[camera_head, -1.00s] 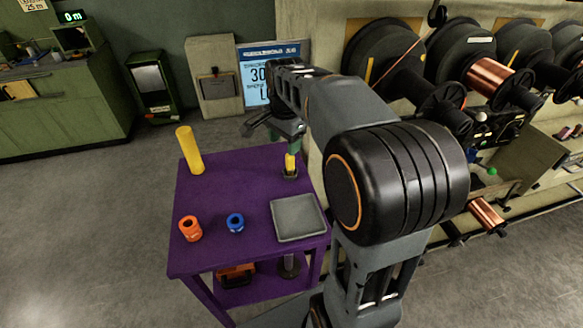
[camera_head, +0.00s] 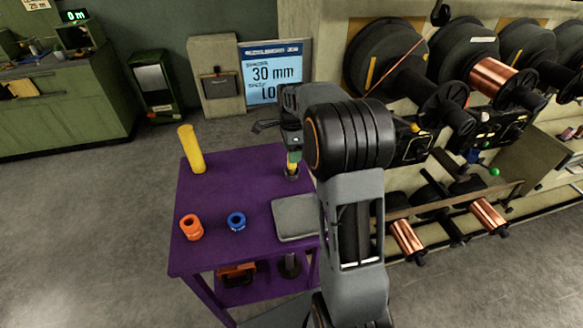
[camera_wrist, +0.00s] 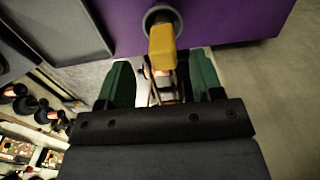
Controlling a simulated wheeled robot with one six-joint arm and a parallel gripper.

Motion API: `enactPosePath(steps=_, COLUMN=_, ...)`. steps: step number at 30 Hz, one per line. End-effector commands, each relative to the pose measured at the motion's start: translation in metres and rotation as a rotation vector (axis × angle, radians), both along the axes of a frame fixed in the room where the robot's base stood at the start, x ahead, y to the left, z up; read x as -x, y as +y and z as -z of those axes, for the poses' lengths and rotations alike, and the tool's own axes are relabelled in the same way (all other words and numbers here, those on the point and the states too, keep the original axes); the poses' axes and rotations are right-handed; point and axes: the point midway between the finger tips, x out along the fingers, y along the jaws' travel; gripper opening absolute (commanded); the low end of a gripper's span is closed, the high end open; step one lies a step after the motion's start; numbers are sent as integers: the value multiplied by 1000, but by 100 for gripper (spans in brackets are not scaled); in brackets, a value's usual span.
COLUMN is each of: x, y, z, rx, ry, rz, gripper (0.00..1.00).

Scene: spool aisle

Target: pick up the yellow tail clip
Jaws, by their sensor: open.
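The yellow tail clip (camera_head: 292,169) stands upright in a small dark round holder at the right edge of the purple cart top. In the wrist view the clip (camera_wrist: 162,45) shows close up, with the grey ring of its holder (camera_wrist: 153,14) behind it. My gripper (camera_head: 293,157) is above the clip in the head view and partly hides it. In the wrist view my gripper (camera_wrist: 163,76) has its green fingers apart, one on each side of the clip's line. I cannot tell whether either finger touches it.
On the purple cart (camera_head: 215,200) are a yellow cylinder (camera_head: 191,150), an orange ring (camera_head: 191,227), a blue ring (camera_head: 236,221) and a grey tray (camera_head: 293,218). A rack with large dark spools (camera_head: 384,58) stands at the right. A sign (camera_head: 273,72) stands behind the cart.

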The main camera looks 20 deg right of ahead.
Motion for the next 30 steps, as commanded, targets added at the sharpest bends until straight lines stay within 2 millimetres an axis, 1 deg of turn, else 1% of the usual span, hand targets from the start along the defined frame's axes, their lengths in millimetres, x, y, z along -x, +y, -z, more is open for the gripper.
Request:
enactPosePath(steps=4, x=-1, y=0, z=12, rx=0, ry=2, rz=-1, gripper=60)
enactPosePath(steps=9, x=-3, y=0, z=36, rx=-1, ry=3, rz=-1, gripper=60)
enactPosePath(steps=12, x=-3, y=0, z=46, rx=0, ry=1, rz=-1, gripper=60)
enactPosePath(steps=16, x=-3, y=0, z=52, rx=0, ry=0, rz=-1, gripper=60)
enactPosePath(steps=23, x=-3, y=0, z=52, rx=0, ry=-1, rz=-1, gripper=60)
enactPosePath(steps=30, x=-3, y=0, z=52, rx=0, ry=-1, rz=-1, gripper=37)
